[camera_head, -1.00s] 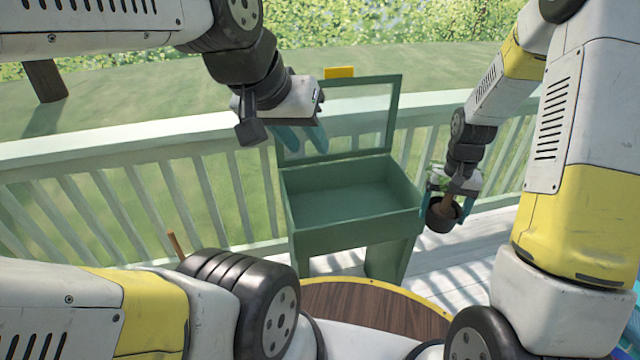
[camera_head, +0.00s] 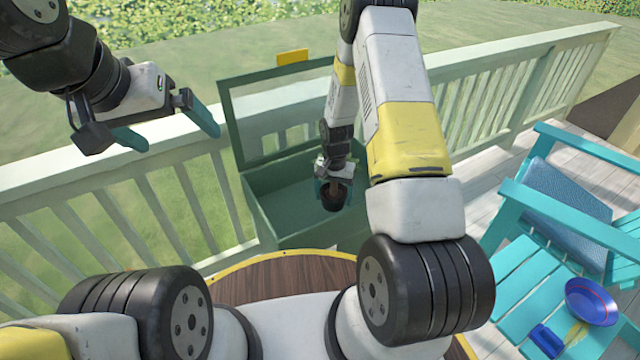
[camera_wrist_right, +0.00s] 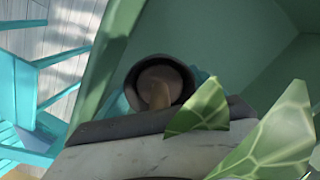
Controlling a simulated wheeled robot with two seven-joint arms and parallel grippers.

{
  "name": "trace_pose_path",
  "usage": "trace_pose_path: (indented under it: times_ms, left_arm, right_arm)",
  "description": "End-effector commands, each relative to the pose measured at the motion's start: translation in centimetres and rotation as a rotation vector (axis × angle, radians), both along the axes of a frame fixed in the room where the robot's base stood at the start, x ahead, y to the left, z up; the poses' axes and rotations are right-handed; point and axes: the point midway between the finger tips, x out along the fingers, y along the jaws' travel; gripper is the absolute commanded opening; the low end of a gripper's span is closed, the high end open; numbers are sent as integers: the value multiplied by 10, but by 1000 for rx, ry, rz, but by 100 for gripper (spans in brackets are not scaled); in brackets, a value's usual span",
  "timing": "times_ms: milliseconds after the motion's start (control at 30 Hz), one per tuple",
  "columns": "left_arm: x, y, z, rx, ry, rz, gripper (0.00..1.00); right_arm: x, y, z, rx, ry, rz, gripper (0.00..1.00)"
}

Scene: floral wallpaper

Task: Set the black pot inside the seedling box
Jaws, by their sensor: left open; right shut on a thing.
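The black pot (camera_head: 334,203) is held by my right gripper (camera_head: 334,186), which is shut on it. In the head view the pot appears over the right part of the open green seedling box (camera_head: 262,203). In the right wrist view the pot (camera_wrist_right: 160,70) shows its round rim and brown inside, with green box walls (camera_wrist_right: 225,40) around it and large patterned leaves in front. I cannot tell its exact height above the box floor. The box lid stands raised at the back. My left gripper (camera_head: 170,128) is open and empty, left of the box over the railing.
A pale green railing (camera_head: 110,200) runs behind the box. A yellow block (camera_head: 293,57) sits at the lid's top edge.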

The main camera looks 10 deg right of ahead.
Motion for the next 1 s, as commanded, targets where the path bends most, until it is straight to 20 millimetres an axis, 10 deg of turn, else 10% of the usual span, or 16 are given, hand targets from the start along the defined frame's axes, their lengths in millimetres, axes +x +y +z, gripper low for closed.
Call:
trace_pose_path:
  times_ms: [533, 900, 933, 1000]
  left_arm:
    - [0, 0, 0, 0, 0, 0, 100]
    - [0, 0, 0, 0, 0, 0, 100]
    - [0, 0, 0, 0, 0, 0, 100]
    - [0, 0, 0, 0, 0, 0, 100]
  right_arm:
    - [0, 0, -66, 0, 0, 3, 34]
    - [0, 0, -71, 0, -1, 3, 34]
    - [0, 0, -70, 0, -1, 3, 84]
    - [0, 0, -70, 0, -1, 3, 98]
